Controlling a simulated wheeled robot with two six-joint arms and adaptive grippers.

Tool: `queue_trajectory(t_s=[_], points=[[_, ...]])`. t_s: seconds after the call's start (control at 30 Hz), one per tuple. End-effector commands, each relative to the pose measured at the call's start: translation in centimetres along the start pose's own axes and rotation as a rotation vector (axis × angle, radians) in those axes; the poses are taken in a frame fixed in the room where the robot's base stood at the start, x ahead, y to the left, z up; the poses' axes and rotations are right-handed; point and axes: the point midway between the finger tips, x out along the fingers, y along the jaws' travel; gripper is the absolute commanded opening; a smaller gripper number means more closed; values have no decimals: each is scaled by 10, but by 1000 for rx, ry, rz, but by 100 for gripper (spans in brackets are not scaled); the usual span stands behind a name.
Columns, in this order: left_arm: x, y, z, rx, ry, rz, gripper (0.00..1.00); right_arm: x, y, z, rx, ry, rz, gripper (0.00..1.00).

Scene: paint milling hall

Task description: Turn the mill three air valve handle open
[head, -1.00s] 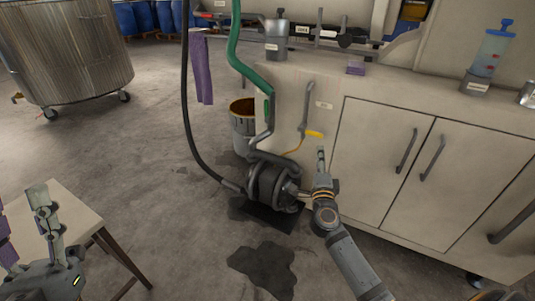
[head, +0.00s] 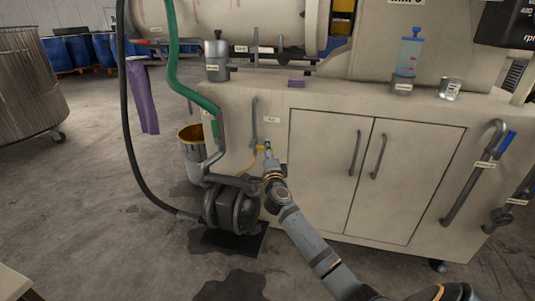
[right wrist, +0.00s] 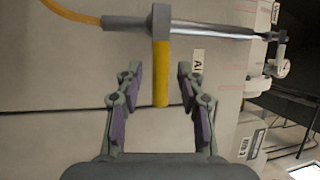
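The air valve has a yellow handle (right wrist: 161,78) that stands crosswise to its grey pipe (right wrist: 210,28). In the right wrist view my right gripper (right wrist: 159,88) is open, with one finger on each side of the handle and gaps on both sides. In the head view the right gripper (head: 268,150) is at the cabinet front and hides part of the yellow handle (head: 259,148). The upright air pipe (head: 254,120) rises above it, beside a small air label (head: 272,120). My left gripper is out of view.
A black pump (head: 230,208) with a green hose (head: 175,70) stands left of my right arm. Cabinet doors (head: 340,150) with handles lie to the right. A blue-handled pipe (head: 467,185) is farther right.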

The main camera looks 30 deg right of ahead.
Motion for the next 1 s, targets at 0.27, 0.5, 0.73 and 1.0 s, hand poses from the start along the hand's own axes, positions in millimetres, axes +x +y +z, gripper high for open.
queue_trajectory(t_s=[0.27, 0.5, 0.73, 1.0], points=[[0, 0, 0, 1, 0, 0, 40, 3, 0, 0, 0, -1, 0, 38], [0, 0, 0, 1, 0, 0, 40, 2, 0, 0, 0, 0, 0, 7], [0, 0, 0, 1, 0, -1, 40, 2, 0, 0, 0, 0, 0, 0], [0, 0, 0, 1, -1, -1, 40, 2, 0, 0, 0, -1, 1, 0]])
